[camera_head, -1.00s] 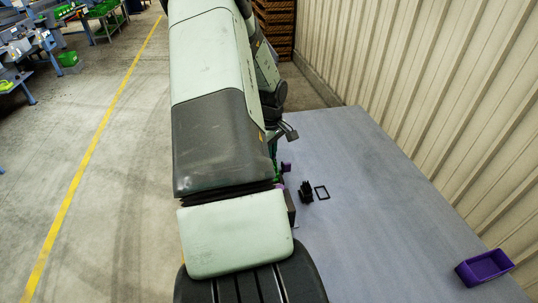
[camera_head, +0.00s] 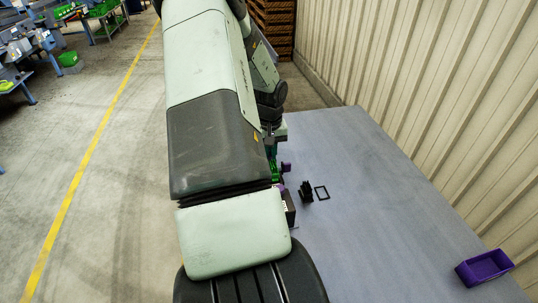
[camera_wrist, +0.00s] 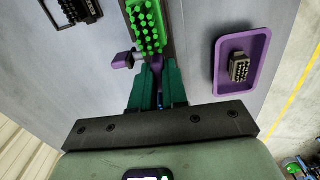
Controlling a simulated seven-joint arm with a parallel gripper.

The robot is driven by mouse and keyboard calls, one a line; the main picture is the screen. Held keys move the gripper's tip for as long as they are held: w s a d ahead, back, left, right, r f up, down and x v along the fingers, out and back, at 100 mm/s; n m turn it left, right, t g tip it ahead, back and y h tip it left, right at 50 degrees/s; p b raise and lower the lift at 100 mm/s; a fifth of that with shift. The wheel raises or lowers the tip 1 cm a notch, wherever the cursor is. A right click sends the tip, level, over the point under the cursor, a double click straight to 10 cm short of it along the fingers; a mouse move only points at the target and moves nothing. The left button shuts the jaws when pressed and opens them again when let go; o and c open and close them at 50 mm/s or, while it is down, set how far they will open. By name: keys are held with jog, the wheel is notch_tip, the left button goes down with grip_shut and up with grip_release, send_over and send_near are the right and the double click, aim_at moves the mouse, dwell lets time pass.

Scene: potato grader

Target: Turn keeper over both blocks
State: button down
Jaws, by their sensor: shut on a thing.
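In the wrist view my gripper (camera_wrist: 158,76) has its two green fingers close together on a narrow greyish-purple part, which seems to be the keeper (camera_wrist: 158,87); the fingers hide most of it. Just beyond the fingertips lies a block with bright green studs (camera_wrist: 146,25) in a dark channel. A purple block (camera_wrist: 123,60) with a short grey pin sits left of the fingertips, apart from them.
A black bristled block (camera_head: 306,191) and a thin black frame (camera_head: 321,193) lie on the grey table (camera_head: 390,210). An empty-looking purple tray (camera_head: 485,268) stands at the right edge. In the wrist view another purple tray (camera_wrist: 262,75) holds a dark block (camera_wrist: 239,67).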

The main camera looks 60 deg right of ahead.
jog(key=shift+f, duration=0.15)
jog(key=c, duration=1.5)
grip_release()
jog(key=shift+r, duration=2.6)
